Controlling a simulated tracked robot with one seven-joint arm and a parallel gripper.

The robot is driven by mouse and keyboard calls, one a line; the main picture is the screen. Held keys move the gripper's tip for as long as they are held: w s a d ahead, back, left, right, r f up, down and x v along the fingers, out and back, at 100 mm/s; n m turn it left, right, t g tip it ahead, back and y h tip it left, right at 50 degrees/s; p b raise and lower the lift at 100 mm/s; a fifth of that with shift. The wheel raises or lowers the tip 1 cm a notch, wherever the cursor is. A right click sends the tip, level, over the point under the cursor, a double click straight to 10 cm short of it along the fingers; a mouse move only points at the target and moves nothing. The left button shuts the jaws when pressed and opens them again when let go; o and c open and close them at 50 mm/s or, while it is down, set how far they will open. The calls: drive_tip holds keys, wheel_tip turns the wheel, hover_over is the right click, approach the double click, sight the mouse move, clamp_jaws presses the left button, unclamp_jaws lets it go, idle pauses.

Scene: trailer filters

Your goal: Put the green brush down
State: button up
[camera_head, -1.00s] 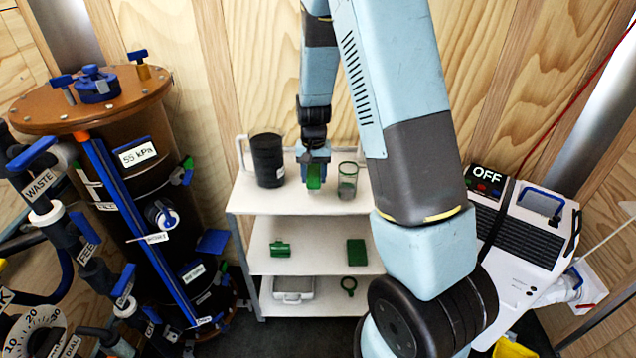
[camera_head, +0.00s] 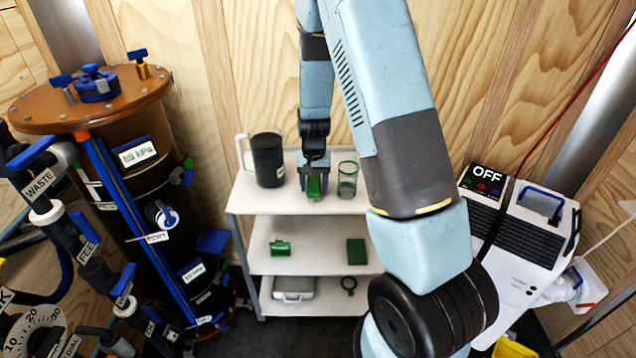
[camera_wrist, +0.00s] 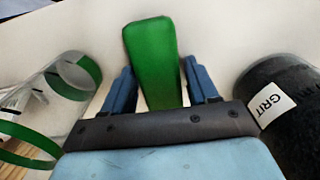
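The green brush (camera_head: 314,187) is between the fingers of my gripper (camera_head: 315,174), low over the top shelf, with its lower end at or very near the board. I cannot tell whether it touches. In the wrist view the brush (camera_wrist: 157,60) shows as a green block pointing away from me. The part nearest the palm is hidden by the gripper's dark front edge.
A white three-tier shelf (camera_head: 240,205) stands against the wooden wall. A black GRIT jug (camera_head: 268,162) is left of the gripper, a clear green-rimmed glass (camera_head: 347,180) right. Green items lie on lower tiers. A brown tank (camera_head: 130,140) stands left, a white OFF unit (camera_head: 520,225) right.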

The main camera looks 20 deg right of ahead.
sight(314, 180)
drive_tip(key=shift+o, duration=1.3)
wheel_tip(314, 180, up, 11)
drive_tip(key=s+r+n+t, duration=0.1)
drive_tip(key=s+r, duration=0.5)
drive_tip(key=r, duration=0.3)
drive_tip(key=s+r+n+t, duration=0.1)
drive_tip(key=s+r+t, duration=0.1)
drive_tip(key=s+r, duration=0.55)
drive_tip(key=s+r+t, duration=0.1)
drive_tip(key=s+r, duration=0.3)
drive_tip(key=s, duration=0.3)
drive_tip(key=s+d+r+n+t, duration=0.1)
drive_tip(key=s+r, duration=0.3)
drive_tip(key=s, duration=0.3)
drive_tip(key=shift+s+r+n+t, duration=0.25)
drive_tip(key=shift+s+n+t, duration=0.05)
drive_tip(key=shift+s, duration=0.1)
drive_tip(key=shift+d, duration=0.1)
